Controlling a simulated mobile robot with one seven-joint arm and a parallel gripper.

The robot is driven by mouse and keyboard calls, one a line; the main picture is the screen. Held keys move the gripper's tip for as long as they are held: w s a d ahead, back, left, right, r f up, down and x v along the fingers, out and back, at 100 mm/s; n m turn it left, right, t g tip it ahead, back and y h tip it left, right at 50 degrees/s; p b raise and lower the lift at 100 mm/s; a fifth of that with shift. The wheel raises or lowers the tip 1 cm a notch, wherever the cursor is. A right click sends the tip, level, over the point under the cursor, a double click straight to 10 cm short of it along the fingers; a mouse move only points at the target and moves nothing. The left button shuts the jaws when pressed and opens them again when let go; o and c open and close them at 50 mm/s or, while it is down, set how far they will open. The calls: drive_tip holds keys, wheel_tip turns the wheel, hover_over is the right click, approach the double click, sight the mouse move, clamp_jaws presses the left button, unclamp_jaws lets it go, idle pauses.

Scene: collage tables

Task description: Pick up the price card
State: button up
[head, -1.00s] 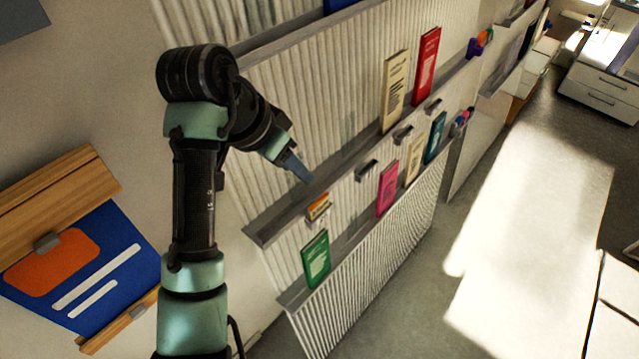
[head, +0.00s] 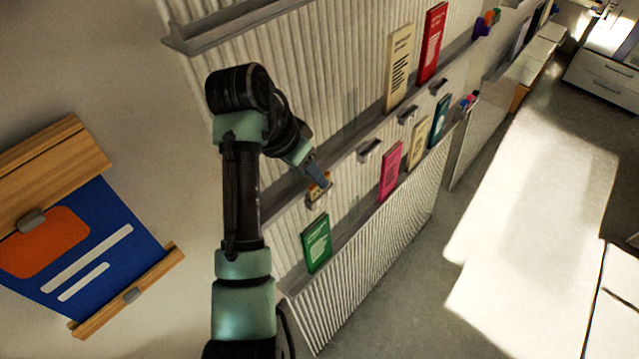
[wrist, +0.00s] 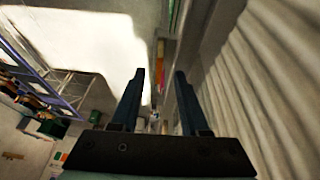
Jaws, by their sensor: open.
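A small orange and white card (head: 316,195), which looks like the price card, sits in a holder on the ribbed wall panel, just above the green book. My gripper (head: 320,178) is right at it in the head view and covers part of it. I cannot tell whether the fingers touch the card. In the wrist view my gripper (wrist: 160,76) has its two fingers apart. No card shows clearly between them there.
A green book (head: 317,243) stands on the lower ledge below the card. A pink book (head: 390,170) stands farther along it. Empty-looking grey clips (head: 370,151) stick out from the upper ledge. A blue poster (head: 85,255) hangs at left.

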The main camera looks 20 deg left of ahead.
drive_tip(key=shift+p+x, duration=0.45)
drive_tip(key=shift+x, duration=1.1)
drive_tip(key=shift+d, duration=0.1)
clamp_jaws()
